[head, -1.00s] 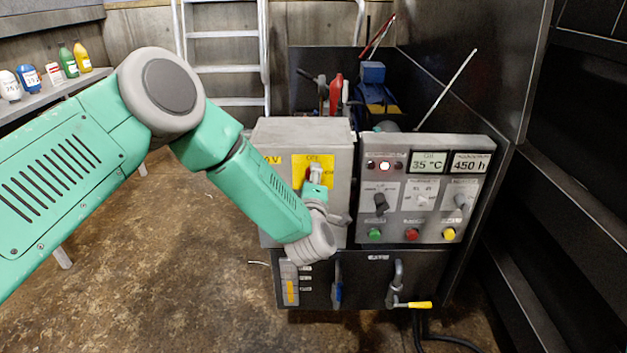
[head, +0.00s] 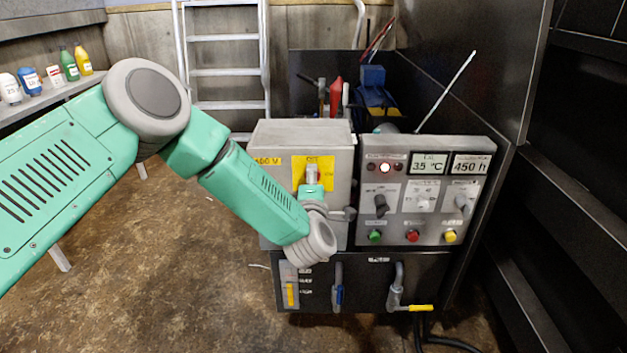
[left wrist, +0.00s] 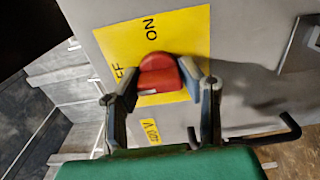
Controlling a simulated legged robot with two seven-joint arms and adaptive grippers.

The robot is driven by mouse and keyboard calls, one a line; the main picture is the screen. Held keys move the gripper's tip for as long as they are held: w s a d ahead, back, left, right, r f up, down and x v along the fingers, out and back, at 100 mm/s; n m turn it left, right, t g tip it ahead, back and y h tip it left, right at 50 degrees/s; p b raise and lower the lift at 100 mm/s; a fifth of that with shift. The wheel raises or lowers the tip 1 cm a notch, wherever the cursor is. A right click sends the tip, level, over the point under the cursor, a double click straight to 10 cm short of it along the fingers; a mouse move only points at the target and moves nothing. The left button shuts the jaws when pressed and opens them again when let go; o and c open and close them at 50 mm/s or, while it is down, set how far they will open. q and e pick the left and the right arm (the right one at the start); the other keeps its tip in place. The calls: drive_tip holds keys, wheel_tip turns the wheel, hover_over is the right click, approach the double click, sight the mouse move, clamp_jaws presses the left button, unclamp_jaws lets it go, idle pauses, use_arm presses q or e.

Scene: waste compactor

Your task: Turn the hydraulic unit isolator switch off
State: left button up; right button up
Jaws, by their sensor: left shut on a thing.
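The isolator switch has a red handle (left wrist: 158,75) on a yellow plate (left wrist: 185,28) marked ON and OFF, seen in the left wrist view. My left gripper (left wrist: 160,82) is shut on this handle, one finger on each side of it. In the head view the yellow plate (head: 325,165) is on the front of a grey box, and my left gripper (head: 312,176) reaches up to it from below, hiding most of the handle. The exact angle of the handle is hard to tell. My right gripper is not in view.
A control panel (head: 425,190) with knobs, coloured buttons and a lit red lamp stands right of the grey box (head: 275,205). Valves with blue and yellow handles (head: 420,307) sit below. A black bent lever (left wrist: 285,130) juts near my gripper.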

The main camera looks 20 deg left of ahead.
use_arm(q)
drive_tip(key=o, duration=1.2)
drive_tip(key=shift+s+a+f, duration=0.1)
drive_tip(key=shift+f, duration=0.2)
drive_tip(key=shift+c, duration=0.2)
drive_tip(key=shift+r, duration=0.1)
drive_tip(key=shift+s, duration=0.15)
drive_tip(key=v, duration=1.1)
drive_tip(key=shift+s, duration=0.25)
